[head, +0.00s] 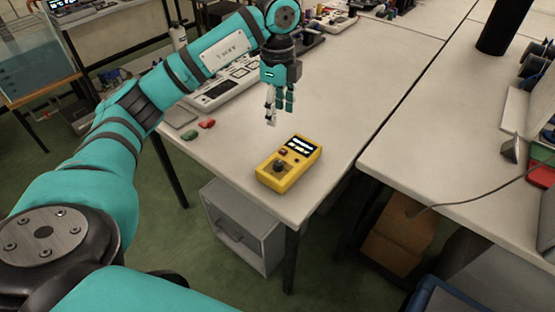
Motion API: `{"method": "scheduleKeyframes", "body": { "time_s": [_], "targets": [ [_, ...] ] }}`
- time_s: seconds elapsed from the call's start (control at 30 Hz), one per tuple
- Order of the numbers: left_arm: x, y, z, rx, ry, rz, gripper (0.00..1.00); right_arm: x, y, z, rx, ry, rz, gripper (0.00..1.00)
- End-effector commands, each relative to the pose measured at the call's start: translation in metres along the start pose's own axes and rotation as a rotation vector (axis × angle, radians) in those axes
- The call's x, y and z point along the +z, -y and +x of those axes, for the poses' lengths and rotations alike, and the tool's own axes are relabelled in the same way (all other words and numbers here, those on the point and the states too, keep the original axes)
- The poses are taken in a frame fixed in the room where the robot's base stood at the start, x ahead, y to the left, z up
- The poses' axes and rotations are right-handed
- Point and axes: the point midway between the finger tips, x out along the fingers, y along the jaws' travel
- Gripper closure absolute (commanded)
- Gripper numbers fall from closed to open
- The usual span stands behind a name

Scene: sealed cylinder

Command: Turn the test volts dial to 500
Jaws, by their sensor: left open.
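A yellow tester (297,172) lies on the white table near its front corner. The dial's markings are too small to read. My left gripper (279,117) points down above the table, behind and slightly left of the tester. It is open and empty, apart from the tester. My right gripper is not in view.
Two small red and green pieces (198,128) lie on the table at left. The tabletop around the tester is clear.

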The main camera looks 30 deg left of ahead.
Motion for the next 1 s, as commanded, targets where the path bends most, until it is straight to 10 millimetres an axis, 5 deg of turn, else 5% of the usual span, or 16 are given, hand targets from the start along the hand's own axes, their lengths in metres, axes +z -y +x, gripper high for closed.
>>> {"method": "scheduleKeyframes", "body": {
  "time_s": [0.17, 0.7, 1.0],
  "targets": [
    [0.003, -0.002, 0.017, 0.009, 0.012, -0.009, 0.51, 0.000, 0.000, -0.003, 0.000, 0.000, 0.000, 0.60],
    [0.003, -0.003, 0.132, 0.010, 0.007, -0.006, 0.51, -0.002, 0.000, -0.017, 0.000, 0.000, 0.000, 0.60],
    [0.002, -0.002, 0.169, 0.006, 0.006, -0.004, 0.51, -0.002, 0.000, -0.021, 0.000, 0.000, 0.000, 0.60]
  ]
}}
